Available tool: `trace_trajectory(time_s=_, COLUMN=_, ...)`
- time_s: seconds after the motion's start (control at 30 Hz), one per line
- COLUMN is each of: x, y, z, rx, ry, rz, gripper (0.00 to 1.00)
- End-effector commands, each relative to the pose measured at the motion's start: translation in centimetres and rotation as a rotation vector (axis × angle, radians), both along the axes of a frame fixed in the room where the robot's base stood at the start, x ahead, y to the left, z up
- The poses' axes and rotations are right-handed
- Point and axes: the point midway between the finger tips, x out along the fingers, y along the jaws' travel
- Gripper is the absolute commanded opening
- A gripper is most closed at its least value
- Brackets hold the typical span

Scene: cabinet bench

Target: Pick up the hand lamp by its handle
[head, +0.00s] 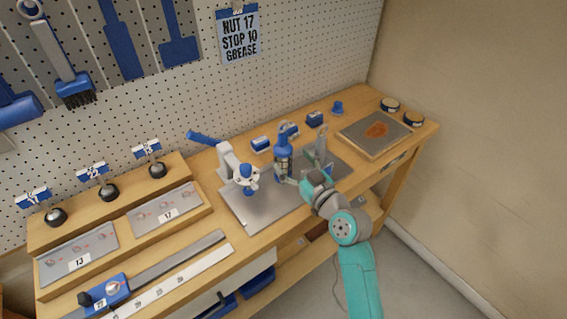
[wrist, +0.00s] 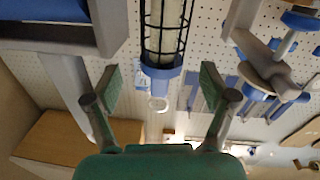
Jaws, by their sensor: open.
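The hand lamp (head: 283,152) stands upright on the bench's grey plate in the head view, with a blue upper part and a hook on top. In the wrist view, its dark wire cage, pale tube and blue cap (wrist: 161,72) with a ring show in the middle. The handle cannot be made out clearly. My gripper (head: 288,181) is beside the lamp's lower part in the head view. In the wrist view my gripper (wrist: 160,88) has its two fingers wide apart, one to each side of the lamp's line. Nothing is held, and contact cannot be told.
A grey-and-white press with a blue lever (head: 228,162) stands left of the lamp. A grey upright bracket (head: 321,150) stands close on the right. Small blue blocks (head: 261,144) lie behind. A framed board (head: 372,148) and tins (head: 390,105) are farther right. Pegboard backs the bench.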

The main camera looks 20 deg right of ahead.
Motion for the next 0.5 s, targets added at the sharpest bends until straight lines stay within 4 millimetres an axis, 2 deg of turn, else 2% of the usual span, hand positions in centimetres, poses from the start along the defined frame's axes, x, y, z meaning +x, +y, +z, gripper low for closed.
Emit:
trace_trajectory(time_s=0.33, x=3.9, y=1.1, z=0.4, rx=-0.001, ry=-0.002, rz=0.000, gripper=0.83)
trace_trajectory(time_s=0.5, x=5.0, y=1.4, z=0.3, rx=0.001, ry=-0.001, rz=0.000, gripper=0.83)
